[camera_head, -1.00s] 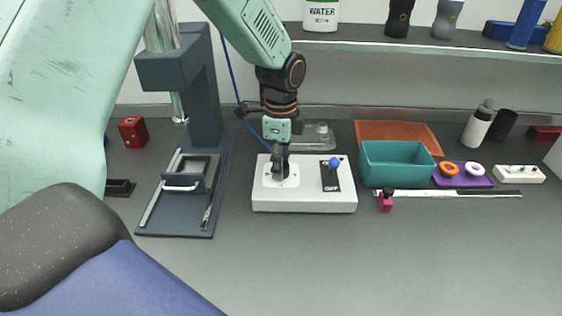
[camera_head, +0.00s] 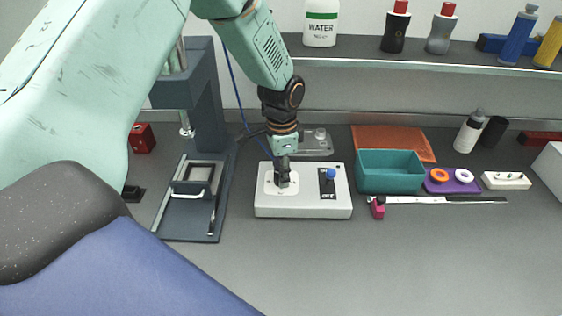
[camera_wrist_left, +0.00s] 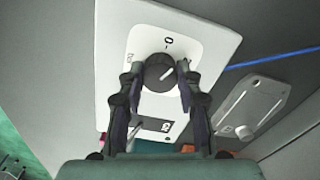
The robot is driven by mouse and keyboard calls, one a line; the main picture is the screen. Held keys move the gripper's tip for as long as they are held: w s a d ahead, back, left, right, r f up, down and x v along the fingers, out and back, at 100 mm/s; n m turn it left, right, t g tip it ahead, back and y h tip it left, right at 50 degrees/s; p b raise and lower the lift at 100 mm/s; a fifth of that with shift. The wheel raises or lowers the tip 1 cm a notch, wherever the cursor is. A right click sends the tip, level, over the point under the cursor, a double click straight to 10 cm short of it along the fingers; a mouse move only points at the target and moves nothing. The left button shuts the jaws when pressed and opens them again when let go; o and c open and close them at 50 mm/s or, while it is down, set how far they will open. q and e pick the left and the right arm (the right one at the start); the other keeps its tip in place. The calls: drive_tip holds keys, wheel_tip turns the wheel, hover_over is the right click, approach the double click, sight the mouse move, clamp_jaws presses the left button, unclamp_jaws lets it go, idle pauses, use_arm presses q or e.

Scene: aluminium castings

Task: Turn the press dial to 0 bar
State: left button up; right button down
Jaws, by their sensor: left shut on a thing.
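The press control box (camera_head: 310,203) is a white box on the bench, with a pale dial plate on its left and a blue-knobbed lever (camera_head: 331,174) on a dark plate on its right. My left gripper (camera_head: 283,183) comes down from above onto the dial and mostly hides it in the head view. In the left wrist view the dark round dial (camera_wrist_left: 158,70) sits between my two fingers, which are shut on it. A white line on the dial points obliquely toward the upper right of that view. A "0" mark is printed on the plate above the dial. My right gripper is not in view.
The dark press (camera_head: 190,200) stands left of the box. A teal bin (camera_head: 390,172), an orange tray (camera_head: 415,140) and a purple holder with rings (camera_head: 462,187) lie to the right. A shelf with bottles (camera_head: 321,25) runs behind. The front bench is clear.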

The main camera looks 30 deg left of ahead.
use_arm(q)
drive_tip(key=n+p, duration=0.2)
drive_tip(key=n, duration=0.1)
drive_tip(key=shift+w+r, duration=0.1)
drive_tip(key=shift+r, duration=0.1)
drive_tip(key=shift+n+p, duration=0.75)
drive_tip(key=shift+n, duration=0.35)
drive_tip(key=shift+w+n, duration=0.1)
drive_tip(key=shift+n, duration=0.2)
drive_tip(key=o, duration=0.9)
drive_tip(key=shift+c, duration=0.2)
drive_tip(key=shift+o, duration=1.4)
drive_tip(key=shift+f, duration=0.1)
wheel_tip(320, 180, up, 12)
